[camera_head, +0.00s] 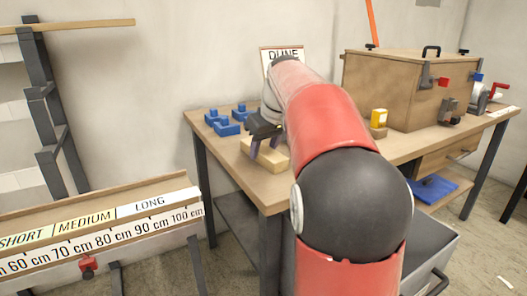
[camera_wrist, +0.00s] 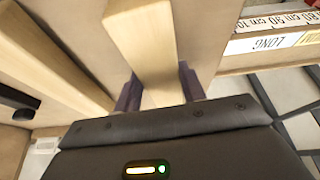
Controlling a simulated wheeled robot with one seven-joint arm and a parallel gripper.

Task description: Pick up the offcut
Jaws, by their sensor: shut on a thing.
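The offcut (camera_head: 264,158) is a short pale wooden block at the left end of the workbench top in the head view. My gripper (camera_head: 265,144) is over it from above, with its two purplish fingers on either side. In the wrist view the offcut (camera_wrist: 146,42) runs from between the fingers to the top edge. My gripper (camera_wrist: 160,90) is shut on it there. I cannot tell whether the block touches the bench or is just clear of it. My red arm hides part of the bench behind it.
Blue blocks (camera_head: 222,124) stand behind the gripper on the workbench (camera_head: 215,150). A yellow item (camera_head: 379,118) and a large wooden box (camera_head: 390,88) are farther right. A measuring rack (camera_head: 110,225) marked SHORT, MEDIUM, LONG stands at left. Another pale wooden length (camera_wrist: 50,65) lies left in the wrist view.

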